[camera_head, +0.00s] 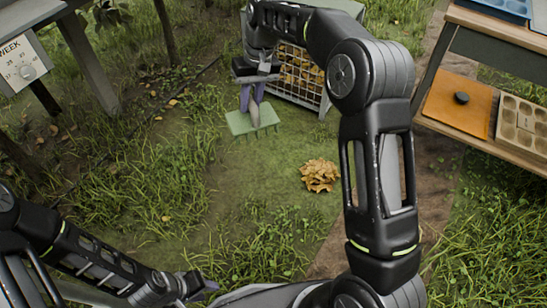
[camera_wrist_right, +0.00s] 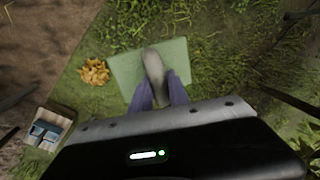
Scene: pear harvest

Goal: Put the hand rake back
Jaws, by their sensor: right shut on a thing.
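The hand rake has a flat green head (camera_head: 241,121) with tines pointing down and a grey handle. My right gripper (camera_head: 254,98) is shut on the handle and holds the rake upright over the grass, in front of the wire-fronted bin. Whether the tines touch the ground I cannot tell. In the right wrist view the green head (camera_wrist_right: 125,77) lies beyond the two purple fingers (camera_wrist_right: 158,88), with the grey handle between them. My left gripper (camera_head: 203,287) is low at the bottom of the head view, away from the rake; its jaws are too unclear to read.
A small pile of brown leaves (camera_head: 320,175) lies on the grass right of the rake. The bin (camera_head: 324,103) behind holds leaves. At the right stands a wooden table (camera_head: 482,118) with an orange board and a compartment tray. A "WEEK" dial board (camera_head: 22,62) is at upper left.

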